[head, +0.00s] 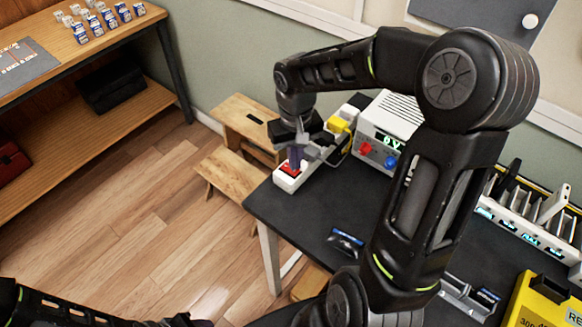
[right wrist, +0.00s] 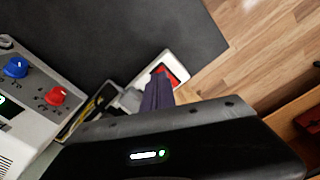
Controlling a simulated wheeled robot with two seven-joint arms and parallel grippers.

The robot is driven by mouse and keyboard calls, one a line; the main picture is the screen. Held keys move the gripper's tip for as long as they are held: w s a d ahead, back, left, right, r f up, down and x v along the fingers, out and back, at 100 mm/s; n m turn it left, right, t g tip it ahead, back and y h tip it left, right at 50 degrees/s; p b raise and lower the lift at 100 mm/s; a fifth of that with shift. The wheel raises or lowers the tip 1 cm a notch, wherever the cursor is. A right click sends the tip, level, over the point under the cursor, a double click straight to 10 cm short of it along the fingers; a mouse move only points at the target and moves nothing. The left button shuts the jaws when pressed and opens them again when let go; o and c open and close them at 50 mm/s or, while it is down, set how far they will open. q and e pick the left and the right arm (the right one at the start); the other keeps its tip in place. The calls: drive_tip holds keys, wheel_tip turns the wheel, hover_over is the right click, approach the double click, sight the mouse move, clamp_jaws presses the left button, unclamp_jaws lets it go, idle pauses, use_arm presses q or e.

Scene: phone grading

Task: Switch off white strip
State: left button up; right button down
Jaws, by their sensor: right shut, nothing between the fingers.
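The white power strip (head: 285,182) lies at the far left corner of the dark table. Its red rocker switch (head: 289,168) is at the near end and looks lit. My right gripper (head: 295,163) is shut and empty, pointing down with its purple fingertips at the switch. In the right wrist view the fingers (right wrist: 160,90) reach over the white strip (right wrist: 177,58) beside the red switch (right wrist: 178,75). I cannot tell whether they touch it. My left arm (head: 70,312) shows only in part at the lower left; its fingers cannot be made out.
A white power supply (head: 396,118) with red and blue knobs stands right of the strip. A yellow plug (head: 340,124) sits at the strip's far end. A blue-black device (head: 346,241) lies on the table (head: 305,213). A wooden stool (head: 230,172) stands beyond the table's left edge.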

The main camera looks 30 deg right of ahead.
drive_tip(key=shift+f+b, duration=0.65)
drive_tip(key=shift+f, duration=0.2)
drive_tip(key=shift+s+a+f, duration=0.1)
drive_tip(key=shift+f, duration=0.1)
drive_tip(key=shift+s, duration=0.1)
drive_tip(key=shift+w+r+p, duration=0.2)
drive_tip(key=shift+r+p, duration=0.4)
drive_tip(key=shift+r, duration=0.2)
drive_tip(key=shift+r+p, duration=1.85)
drive_tip(key=shift+r, duration=0.85)
